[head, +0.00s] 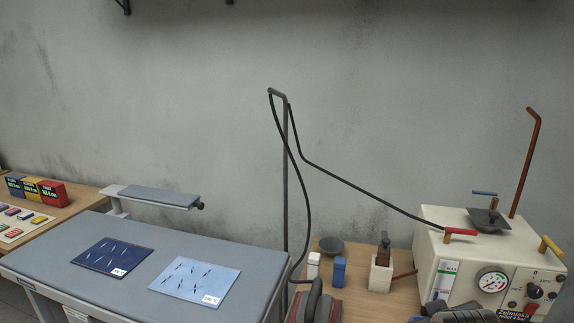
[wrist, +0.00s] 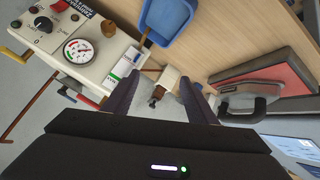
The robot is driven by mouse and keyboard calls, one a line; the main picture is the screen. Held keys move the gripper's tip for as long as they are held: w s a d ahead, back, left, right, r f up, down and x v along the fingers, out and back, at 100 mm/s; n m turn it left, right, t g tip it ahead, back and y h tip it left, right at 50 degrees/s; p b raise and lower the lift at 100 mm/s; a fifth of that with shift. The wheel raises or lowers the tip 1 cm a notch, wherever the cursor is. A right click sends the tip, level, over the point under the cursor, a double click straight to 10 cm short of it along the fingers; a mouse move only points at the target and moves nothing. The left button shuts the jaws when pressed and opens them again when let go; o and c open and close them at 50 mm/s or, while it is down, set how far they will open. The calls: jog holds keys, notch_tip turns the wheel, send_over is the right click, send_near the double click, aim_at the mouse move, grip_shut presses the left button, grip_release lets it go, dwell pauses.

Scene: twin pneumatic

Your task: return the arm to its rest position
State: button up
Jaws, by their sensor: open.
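My gripper (wrist: 160,90) shows in the wrist view with its two dark fingers apart and nothing held between them. Beyond the gap between the fingers, a cream block with a dark top (wrist: 168,80) stands on the wooden table, apart from the fingers. In the head view, dark grey parts of my arm show at the bottom right edge, in front of the cream machine (head: 432,250). The fingers cannot be made out there.
An iron (wrist: 260,90) and a blue bin (wrist: 167,20) are near the fingers in the wrist view. The padded ironing table (head: 200,245) holds two blue cloths.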

jog(key=s+a+r+m+g+y, duration=0.1)
jog(key=s+a+r, duration=0.1)
jog(key=s+a, duration=0.5)
jog(key=s+a+r+g+y, duration=0.2)
jog(key=s+a+r, duration=0.1)
jog(key=s+a, duration=0.4)
jog(key=shift+s+a+m, duration=0.35)
jog(key=shift+a+m, duration=0.05)
jog(key=shift+a, duration=0.25)
